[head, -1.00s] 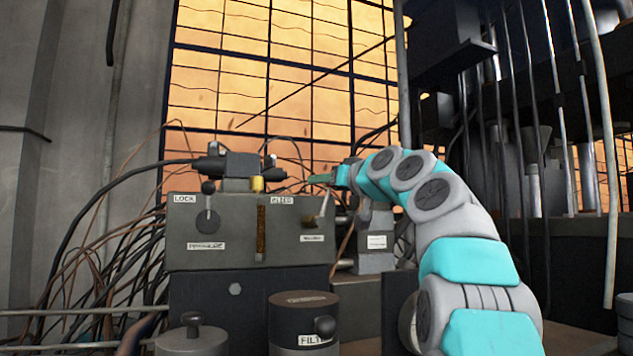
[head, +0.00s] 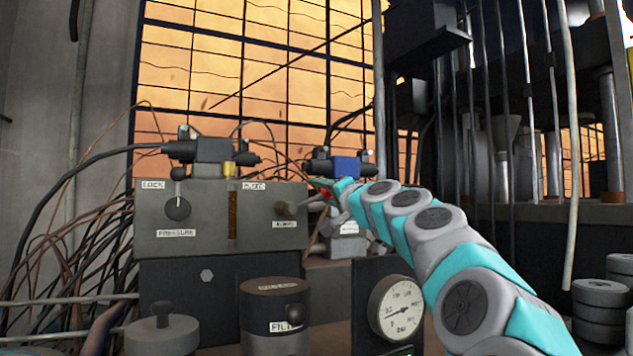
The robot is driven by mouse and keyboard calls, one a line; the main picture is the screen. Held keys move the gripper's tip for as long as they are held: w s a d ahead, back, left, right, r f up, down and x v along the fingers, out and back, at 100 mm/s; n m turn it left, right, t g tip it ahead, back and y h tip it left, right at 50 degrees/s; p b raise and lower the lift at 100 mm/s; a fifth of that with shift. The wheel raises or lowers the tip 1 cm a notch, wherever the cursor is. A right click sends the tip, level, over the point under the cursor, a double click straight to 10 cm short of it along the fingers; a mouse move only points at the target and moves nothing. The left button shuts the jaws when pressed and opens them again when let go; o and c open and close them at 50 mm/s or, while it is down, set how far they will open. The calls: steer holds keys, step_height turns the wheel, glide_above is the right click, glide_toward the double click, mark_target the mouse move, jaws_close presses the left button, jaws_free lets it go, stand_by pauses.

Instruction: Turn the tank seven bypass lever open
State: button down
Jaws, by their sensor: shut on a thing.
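My gripper (head: 322,187), with greenish fingers, is at the far end of my arm, just right of the grey control box (head: 205,250). It is small and mostly seen from behind. It is shut on a small red part (head: 327,195), likely a lever handle, though its shape is mostly hidden. This part is in front of a valve assembly with a blue block (head: 347,167). A stubby knob or lever (head: 285,208) is on the box's right face, apart from my gripper. Tag lettering near the gripper is too small to read.
A round pressure gauge (head: 396,308) is below my arm. A dark filter canister (head: 274,315) and a grey lidded pot (head: 162,335) stand in front of the box. Vertical pipes (head: 565,150) are at right, stacked grey discs (head: 600,300) at lower right. Loose cables hang at left.

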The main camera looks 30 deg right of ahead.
steer(key=shift+d+f+m, duration=0.25)
steer(key=shift+f+m, duration=0.25)
steer(key=shift+m, duration=0.3)
steer(key=shift+h, duration=0.3)
steer(key=c, duration=0.5)
jaws_free()
steer(key=shift+s+d+f, duration=0.1)
steer(key=shift+s+f, duration=0.15)
steer(key=shift+s, duration=1.05)
steer(key=shift+s+d+f, duration=0.1)
steer(key=shift+s+f, duration=0.2)
steer(key=shift+s, duration=0.95)
steer(key=shift+s+f, duration=0.25)
steer(key=shift+s, duration=1.05)
